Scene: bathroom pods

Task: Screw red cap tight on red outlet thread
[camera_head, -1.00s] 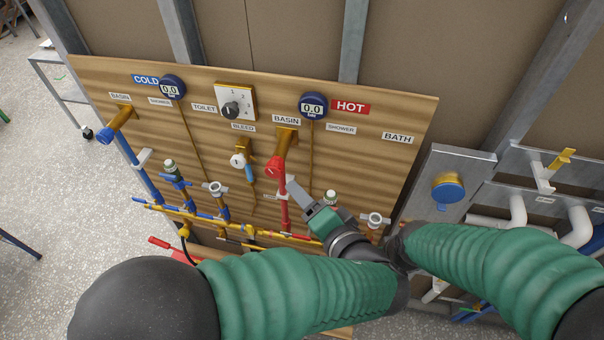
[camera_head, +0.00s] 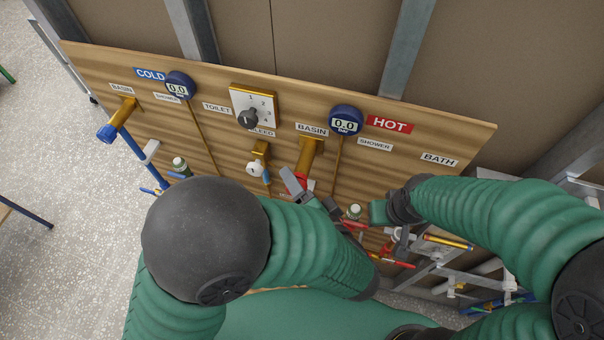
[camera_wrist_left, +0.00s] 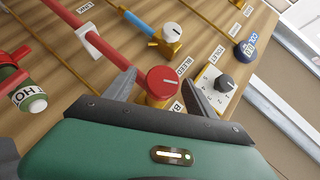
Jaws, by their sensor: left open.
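The red cap (camera_wrist_left: 163,82), round with a white mark on its face, is at the basin outlet on the hot side, at the end of a red pipe (camera_wrist_left: 65,15). In the head view a little of the red cap (camera_head: 302,182) shows below the brass outlet (camera_head: 309,153). My left gripper (camera_wrist_left: 160,88) is open, with one finger on each side of the cap; I cannot tell whether they touch it. The thread is hidden. My right gripper (camera_head: 378,212) is to the right, apart from the cap; its fingers are not clear.
The wooden board (camera_head: 220,165) carries a dial (camera_head: 250,110) and two round gauges, one the hot gauge (camera_head: 345,120). A bleed valve (camera_head: 257,165) is just left of the cap. A blue-capped cold outlet (camera_head: 107,132) is at far left. My arms hide the lower board.

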